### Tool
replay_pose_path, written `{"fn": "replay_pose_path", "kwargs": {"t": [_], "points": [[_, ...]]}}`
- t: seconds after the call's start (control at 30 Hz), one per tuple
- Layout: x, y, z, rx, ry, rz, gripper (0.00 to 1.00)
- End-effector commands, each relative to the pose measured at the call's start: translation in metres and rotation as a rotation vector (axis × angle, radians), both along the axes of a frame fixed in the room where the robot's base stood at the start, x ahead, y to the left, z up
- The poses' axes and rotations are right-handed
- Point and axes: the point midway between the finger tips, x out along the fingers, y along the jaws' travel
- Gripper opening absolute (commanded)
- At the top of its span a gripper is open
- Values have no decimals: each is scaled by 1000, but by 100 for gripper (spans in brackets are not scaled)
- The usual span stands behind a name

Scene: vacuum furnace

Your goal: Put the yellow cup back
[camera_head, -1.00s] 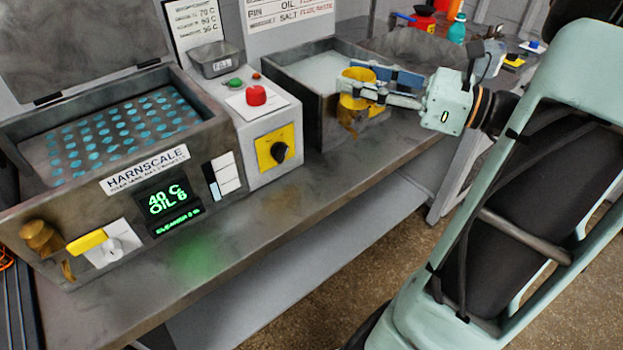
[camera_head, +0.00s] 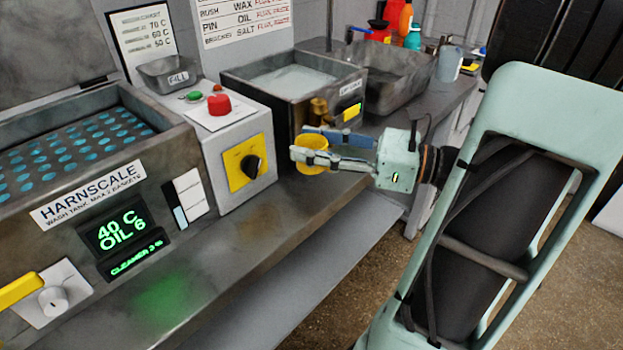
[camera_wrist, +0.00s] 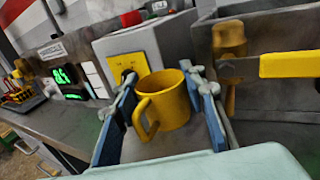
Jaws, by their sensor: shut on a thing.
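The yellow cup (camera_head: 311,150) is between the fingers of my gripper (camera_head: 318,152), in front of the small square tank and over the front strip of the bench. In the wrist view the yellow cup (camera_wrist: 168,98) stands upright with its handle toward the camera and slightly left. The blue-padded fingers of my gripper (camera_wrist: 160,104) lie on both sides of it and are shut on it. Whether the cup's base touches the bench is hard to tell.
The small tank (camera_head: 290,100) with a brass valve (camera_head: 319,112) stands just behind the cup. A control box with a red button (camera_head: 219,103) and yellow switch plate (camera_head: 247,163) is to the left. The HARNSCALE wash tank (camera_head: 90,200) is further left. The bench front (camera_head: 255,240) is clear.

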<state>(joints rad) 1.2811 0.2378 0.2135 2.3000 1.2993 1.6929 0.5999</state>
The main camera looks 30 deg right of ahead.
Motion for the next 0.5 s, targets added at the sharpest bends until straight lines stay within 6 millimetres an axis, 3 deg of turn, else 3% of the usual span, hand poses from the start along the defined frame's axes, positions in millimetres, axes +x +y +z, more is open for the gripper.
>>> {"fn": "replay_pose_path", "kwargs": {"t": [0.03,0.23,0.5], "points": [[0,0,-10,3,0,0,8],[0,0,-23,1,0,0,8],[0,0,-56,2,-1,0,8]]}}
